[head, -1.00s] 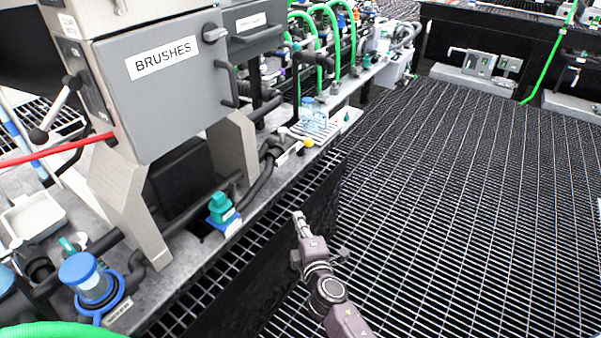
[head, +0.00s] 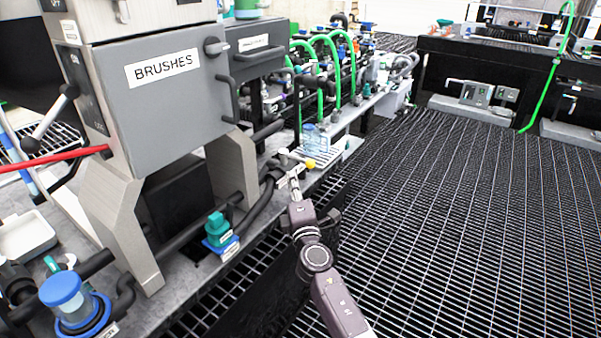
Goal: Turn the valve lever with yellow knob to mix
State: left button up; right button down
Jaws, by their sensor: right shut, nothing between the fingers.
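The valve lever's yellow knob (head: 310,164) shows on the bench edge, to the right of the grey cabinet's leg. A pale lever or fitting (head: 284,156) lies just left of the knob. My right gripper (head: 294,180) reaches up from below, its shut fingertips just below and left of the yellow knob. Nothing is seen between the fingers. The fingertips overlap a white label beside the valve, and I cannot tell whether they touch the valve. My left gripper is not in view.
The grey BRUSHES cabinet (head: 163,95) stands on the bench left of the valve. A teal fitting (head: 218,228) and a blue-capped cup (head: 62,292) sit along the bench edge. Bottles and a white rack stand behind the knob. Dark grating floor (head: 450,200) is open to the right.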

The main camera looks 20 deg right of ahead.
aim_at(297, 159)
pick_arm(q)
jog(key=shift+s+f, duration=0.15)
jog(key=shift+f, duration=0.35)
pick_arm(e)
jog(key=shift+w+d+r, duration=0.2)
jog(key=shift+w+d, duration=0.45)
jog(key=shift+d, duration=0.15)
jog(key=shift+w+d+r, duration=0.15)
jog(key=shift+w+d, duration=0.45)
jog(key=shift+d, duration=0.15)
